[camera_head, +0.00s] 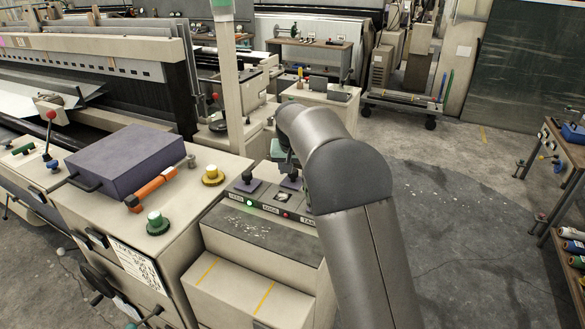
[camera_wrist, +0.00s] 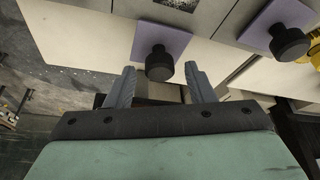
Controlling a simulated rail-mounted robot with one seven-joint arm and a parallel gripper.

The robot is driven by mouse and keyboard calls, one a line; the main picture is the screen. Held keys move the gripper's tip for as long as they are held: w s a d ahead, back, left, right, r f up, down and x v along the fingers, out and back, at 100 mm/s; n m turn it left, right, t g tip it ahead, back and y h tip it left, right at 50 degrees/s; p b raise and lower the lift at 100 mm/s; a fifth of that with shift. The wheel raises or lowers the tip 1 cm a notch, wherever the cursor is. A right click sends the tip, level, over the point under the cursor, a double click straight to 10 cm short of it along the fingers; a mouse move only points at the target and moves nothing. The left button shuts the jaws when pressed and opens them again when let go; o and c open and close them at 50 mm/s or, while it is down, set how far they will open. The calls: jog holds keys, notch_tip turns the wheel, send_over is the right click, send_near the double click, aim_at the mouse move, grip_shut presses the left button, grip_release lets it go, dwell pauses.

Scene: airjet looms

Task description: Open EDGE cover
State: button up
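Two purple square covers with black knobs sit on the small control panel (camera_head: 252,201). The left cover (camera_head: 246,185) is clear in the head view; the right one (camera_head: 291,183) is partly hidden by my arm. Small labels, the middle one seemingly EDGE (camera_head: 270,208), run along the panel front; which cover it belongs to is not certain. In the wrist view, my gripper (camera_wrist: 160,68) is open, its fingers on either side of one cover's black knob (camera_wrist: 159,65), with gaps visible. That purple cover (camera_wrist: 160,38) lies flat. The other cover (camera_wrist: 270,25) is to the right.
A purple box lid (camera_head: 125,160) with an orange-handled tool (camera_head: 151,189) beside it stands left. Open floor (camera_head: 450,230) lies to the right.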

jog(key=b+v, duration=0.1)
jog(key=v, duration=1.6)
jog(key=shift+r, duration=0.25)
jog(key=s+d+f+g, duration=0.2)
jog(key=s+d+f, duration=0.4)
jog(key=s+d, duration=0.5)
jog(key=s+d+f, duration=0.1)
jog(key=s+f, duration=0.3)
jog(key=s, duration=0.5)
jog(key=s+d+f+g, duration=0.1)
jog(key=s+f, duration=0.4)
jog(key=s, duration=0.4)
jog(key=s+d+f+g, duration=0.1)
jog(key=s+d+f, duration=0.1)
jog(key=s+f, duration=0.3)
jog(key=s, duration=0.4)
jog(key=shift+n, duration=0.4)
jog(key=shift+f+b, duration=0.2)
jog(key=shift+b, duration=0.1)
